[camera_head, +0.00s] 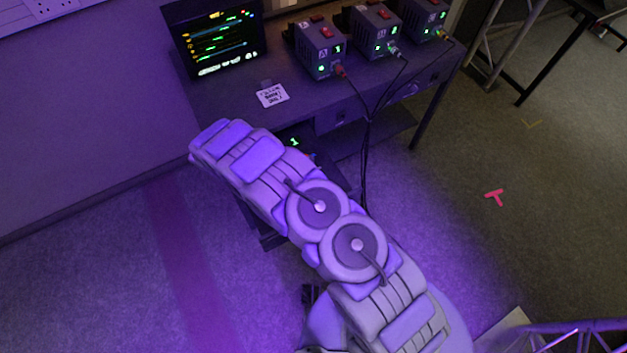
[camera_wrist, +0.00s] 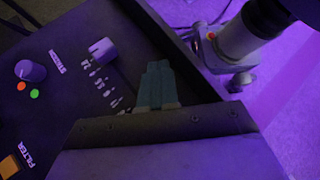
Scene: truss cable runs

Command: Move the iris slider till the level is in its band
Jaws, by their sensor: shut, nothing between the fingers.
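In the wrist view, my gripper (camera_wrist: 157,68) shows as two teal fingers shut together with nothing between them, over the edge of a dark control panel (camera_wrist: 55,110). I cannot identify the iris slider; part of the panel is hidden by the gripper body. A pale block-like cap (camera_wrist: 102,49) stands left of the fingertips, apart from them, with a row of white marks beside it; I cannot tell if it is a knob or a slider. In the head view, a monitor (camera_head: 214,36) shows coloured horizontal bars, too small to read a level or band. My arm hides the gripper there.
A round knob (camera_wrist: 30,70) and an orange button (camera_wrist: 9,165) labelled FILTER are on the panel's left. A pale cylindrical fixture (camera_wrist: 238,42) stands beyond its right edge. In the head view, boxes (camera_head: 318,48) with cables and a card (camera_head: 272,95) sit on the desk.

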